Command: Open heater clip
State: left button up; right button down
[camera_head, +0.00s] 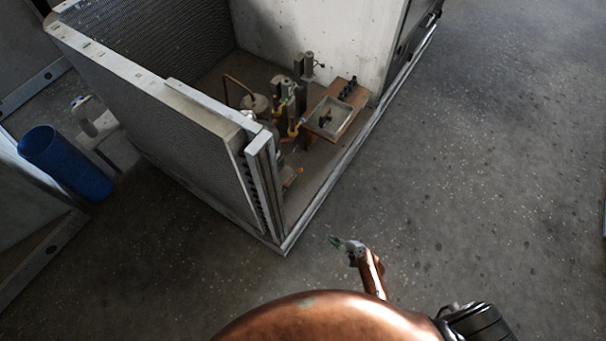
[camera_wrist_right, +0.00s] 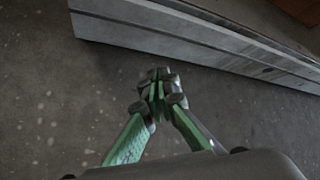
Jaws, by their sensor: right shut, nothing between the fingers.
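My right gripper (camera_head: 338,242) is in front of the near corner of a grey metal housing in the head view, apart from it and over bare floor. In the right wrist view its green and grey fingers (camera_wrist_right: 157,88) are closed together with nothing between them. The housing (camera_head: 180,115) is an open-topped unit with a finned panel on its left side. Inside it are pipes and valves (camera_head: 288,100) and a small tray (camera_head: 333,117) on a brown board. I cannot make out a heater clip in either view. My left gripper is not in view.
The housing's metal base rail (camera_wrist_right: 190,35) crosses the top of the right wrist view, close beyond the fingertips. The concrete floor (camera_head: 500,170) on the right is clear.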

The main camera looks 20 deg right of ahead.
pick_arm(q)
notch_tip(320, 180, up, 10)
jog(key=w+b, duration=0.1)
jog(key=b, duration=0.4)
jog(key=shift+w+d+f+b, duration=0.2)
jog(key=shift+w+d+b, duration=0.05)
jog(key=shift+b, duration=0.15)
pick_arm(e)
jog(key=w+r+m+t, duration=0.3)
jog(key=w+r+m, duration=0.2)
jog(key=w, duration=0.3)
jog(key=w+r+m+t, duration=0.2)
jog(key=w+r+m, duration=0.2)
jog(key=w+r, duration=0.2)
jog(key=w+d, duration=0.1)
jog(key=w, duration=0.1)
jog(key=shift+w+r+m+t+y, duration=0.25)
jog(key=shift+w+m+t+y, duration=0.05)
jog(key=shift+w+m+t, duration=0.1)
